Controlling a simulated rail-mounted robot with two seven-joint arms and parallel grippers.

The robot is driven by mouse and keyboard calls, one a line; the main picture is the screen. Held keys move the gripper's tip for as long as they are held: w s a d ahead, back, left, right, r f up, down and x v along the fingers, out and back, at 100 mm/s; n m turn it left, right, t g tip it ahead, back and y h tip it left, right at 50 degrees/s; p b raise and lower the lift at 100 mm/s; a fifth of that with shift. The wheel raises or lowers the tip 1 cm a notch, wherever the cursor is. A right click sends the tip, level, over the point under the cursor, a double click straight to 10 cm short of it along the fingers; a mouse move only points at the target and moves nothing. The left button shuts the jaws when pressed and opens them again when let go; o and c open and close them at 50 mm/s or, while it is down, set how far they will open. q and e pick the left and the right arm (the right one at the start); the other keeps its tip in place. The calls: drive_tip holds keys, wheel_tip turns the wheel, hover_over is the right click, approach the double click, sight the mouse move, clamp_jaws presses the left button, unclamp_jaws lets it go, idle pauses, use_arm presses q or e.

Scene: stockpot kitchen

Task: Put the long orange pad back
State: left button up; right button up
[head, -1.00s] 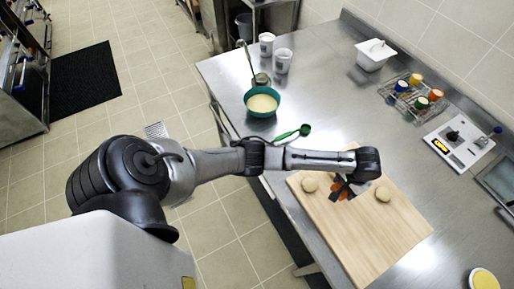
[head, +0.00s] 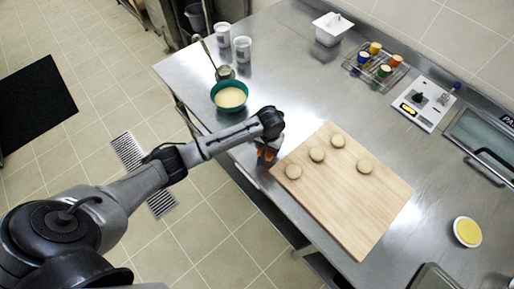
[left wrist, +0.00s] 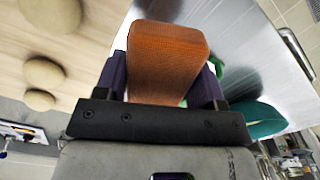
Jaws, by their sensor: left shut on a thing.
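The long orange pad (left wrist: 168,58) is gripped between the two dark fingers in the left wrist view, its textured face toward the camera. In the head view only a small orange part of it (head: 267,155) shows below the wrist. My left gripper (head: 266,153) is shut on it, beside the left corner of the wooden board (head: 350,205) and over the steel counter's near edge. I cannot tell the pad's height above the counter. My right gripper is not in view.
Several pale dough rounds (head: 338,141) lie on the board. A green bowl of pale liquid (head: 231,96) stands left of the gripper. A wire rack with coloured-lid jars (head: 376,62), a scale (head: 420,105) and a yellow-filled dish (head: 467,232) stand farther right. Bare counter lies behind the board.

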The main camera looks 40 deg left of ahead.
use_arm(q)
drive_tip(key=a+f, duration=0.2)
drive_tip(key=a, duration=0.2)
drive_tip(key=shift+a+f, duration=0.3)
drive_tip(key=shift+f, duration=2.1)
drive_tip(key=shift+f, duration=0.15)
drive_tip(key=o, duration=0.7)
